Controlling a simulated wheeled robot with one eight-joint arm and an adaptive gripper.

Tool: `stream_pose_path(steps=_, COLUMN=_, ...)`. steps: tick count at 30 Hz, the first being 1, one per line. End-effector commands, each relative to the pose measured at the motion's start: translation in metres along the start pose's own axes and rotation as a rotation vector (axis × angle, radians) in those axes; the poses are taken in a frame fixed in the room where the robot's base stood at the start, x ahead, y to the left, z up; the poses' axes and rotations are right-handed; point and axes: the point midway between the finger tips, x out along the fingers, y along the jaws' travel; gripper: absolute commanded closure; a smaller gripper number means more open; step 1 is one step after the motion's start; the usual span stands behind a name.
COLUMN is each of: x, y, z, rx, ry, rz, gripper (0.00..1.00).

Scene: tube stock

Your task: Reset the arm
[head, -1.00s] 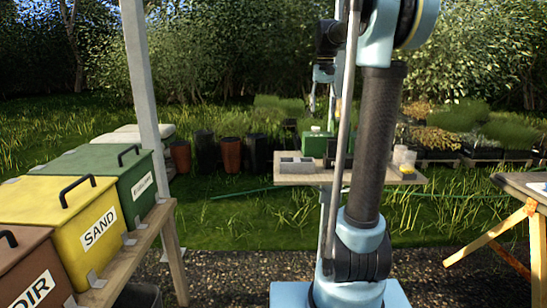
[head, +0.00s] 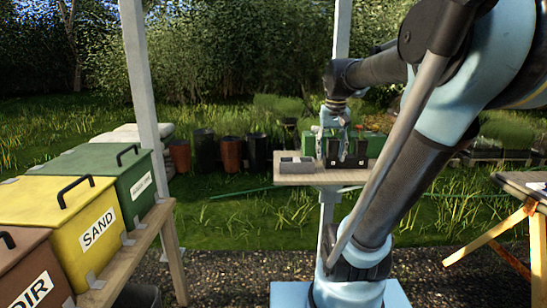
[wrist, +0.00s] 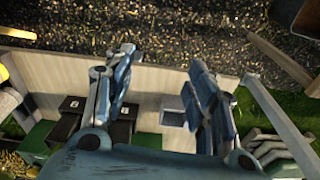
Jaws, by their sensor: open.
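My gripper (head: 345,145) hangs at the end of my arm, fingers down, over the far wooden table in the head view. In the wrist view my gripper (wrist: 162,68) shows two blue-grey fingers spread apart with nothing between them. The pale table board (wrist: 155,85) runs below and behind the fingers. My arm leans to the right and hides part of the far table in the head view.
Two dark containers (wrist: 97,115) and a grey block tray (wrist: 173,110) sit on the far table (head: 300,180). Labelled bins, including a yellow SAND bin (head: 75,215), stand at the left. A trestle table (head: 525,185) stands at the right. Gravel lies between.

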Motion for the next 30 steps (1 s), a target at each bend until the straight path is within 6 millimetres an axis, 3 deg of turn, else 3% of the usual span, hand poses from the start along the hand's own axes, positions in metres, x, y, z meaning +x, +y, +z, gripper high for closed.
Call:
stream_pose_path(steps=6, x=0.051, y=0.004, z=0.063, rx=-0.035, ry=0.031, rz=-0.002, gripper=0.49)
stream_pose_path(steps=15, x=0.128, y=0.010, z=0.136, rx=-0.080, ry=0.073, rz=-0.003, gripper=0.49)
stream_pose_path(steps=21, x=0.162, y=0.012, z=0.163, rx=-0.100, ry=0.090, rz=-0.003, gripper=0.49)
stream_pose_path(steps=30, x=0.170, y=0.012, z=0.169, rx=-0.105, ry=0.094, rz=-0.003, gripper=0.49)
